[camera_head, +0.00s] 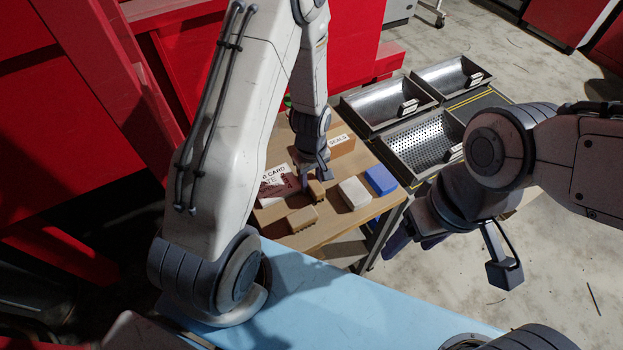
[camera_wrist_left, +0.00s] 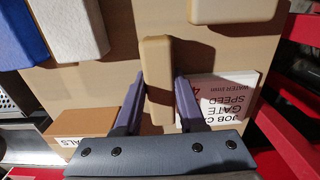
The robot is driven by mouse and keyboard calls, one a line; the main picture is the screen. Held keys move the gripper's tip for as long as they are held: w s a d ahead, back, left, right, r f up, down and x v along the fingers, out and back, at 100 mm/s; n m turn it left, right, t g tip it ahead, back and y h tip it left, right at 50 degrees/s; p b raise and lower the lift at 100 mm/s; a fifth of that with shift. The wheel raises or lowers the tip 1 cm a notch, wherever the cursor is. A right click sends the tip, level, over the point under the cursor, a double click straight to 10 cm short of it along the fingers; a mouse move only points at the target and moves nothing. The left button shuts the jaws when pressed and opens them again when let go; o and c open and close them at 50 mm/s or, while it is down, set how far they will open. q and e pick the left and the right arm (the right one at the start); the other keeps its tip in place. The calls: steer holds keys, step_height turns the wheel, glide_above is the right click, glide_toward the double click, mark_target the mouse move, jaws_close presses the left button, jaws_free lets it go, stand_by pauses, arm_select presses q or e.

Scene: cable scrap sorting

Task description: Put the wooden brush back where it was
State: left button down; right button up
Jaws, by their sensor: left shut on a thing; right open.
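A tan wooden block, which I take to be the wooden brush (camera_head: 317,189), is between the fingers of my left gripper (camera_head: 313,178) over the small wooden table. In the left wrist view the brush (camera_wrist_left: 157,75) stands lengthwise between the two purple fingers, which are shut on it. A dark shadow lies beside it. I cannot tell whether it touches the table. Its bristles are not clear. A similar tan block (camera_head: 302,218) lies nearby and also shows in the left wrist view (camera_wrist_left: 232,10). My right gripper (camera_head: 412,245) is open and empty, right of the table.
A white block (camera_head: 354,193) and a blue block (camera_head: 381,180) lie right of the brush. Metal bins (camera_head: 385,100) stand beyond the table. A light blue surface (camera_head: 340,310) is in front.

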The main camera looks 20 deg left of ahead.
arm_select(q)
steer(key=shift+f, duration=0.2)
steer(key=c, duration=0.5)
jaws_free()
